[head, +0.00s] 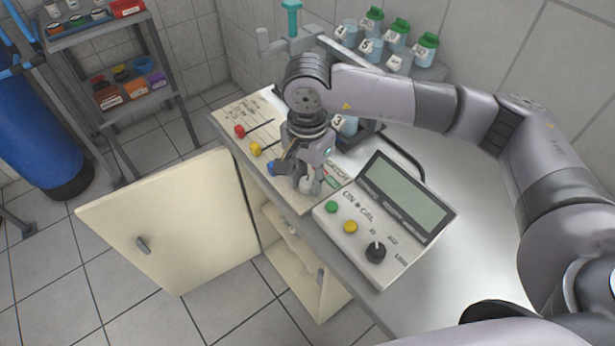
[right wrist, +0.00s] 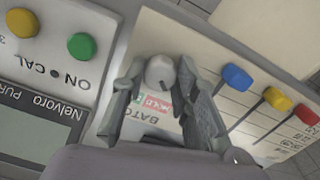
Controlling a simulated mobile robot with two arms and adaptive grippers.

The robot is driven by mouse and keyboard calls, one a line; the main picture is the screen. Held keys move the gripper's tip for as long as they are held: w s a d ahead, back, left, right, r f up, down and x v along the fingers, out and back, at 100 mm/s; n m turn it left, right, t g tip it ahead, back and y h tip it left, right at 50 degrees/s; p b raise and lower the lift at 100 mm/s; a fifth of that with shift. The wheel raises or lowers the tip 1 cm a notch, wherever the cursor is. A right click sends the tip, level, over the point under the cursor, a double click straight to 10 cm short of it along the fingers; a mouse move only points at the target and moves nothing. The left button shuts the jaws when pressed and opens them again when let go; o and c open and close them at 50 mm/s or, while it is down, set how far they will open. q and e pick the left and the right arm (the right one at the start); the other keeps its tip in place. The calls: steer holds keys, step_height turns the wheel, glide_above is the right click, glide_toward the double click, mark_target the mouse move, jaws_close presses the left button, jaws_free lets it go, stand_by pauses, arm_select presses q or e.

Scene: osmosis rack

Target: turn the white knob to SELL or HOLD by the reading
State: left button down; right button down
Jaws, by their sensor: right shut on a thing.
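The white knob (right wrist: 160,71) sits on the cream panel (right wrist: 215,50) beside the word BATCH, with small green and red label patches near it. My right gripper (right wrist: 161,75) is shut on the knob, one finger on each side. In the head view, my right gripper (head: 306,181) reaches down to the panel and partly hides the knob. I cannot read which label the knob points at. The meter (head: 386,212) stands right of the panel, with a grey-green display (head: 404,196) on which I can make out no reading. My left gripper is not in view.
The meter has green and yellow buttons and a black dial (head: 375,252). Red, yellow and blue sliders (right wrist: 236,77) sit on the cream panel. Green-capped bottles (head: 397,35) stand behind. A cabinet door (head: 180,220) hangs open in front. The white bench top is clear at right.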

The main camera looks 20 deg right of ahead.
mark_target(307, 181)
steer(key=c, duration=1.2)
jaws_free()
steer(key=shift+c, duration=0.2)
steer(key=shift+r, duration=0.15)
step_height(307, 181, up, 12)
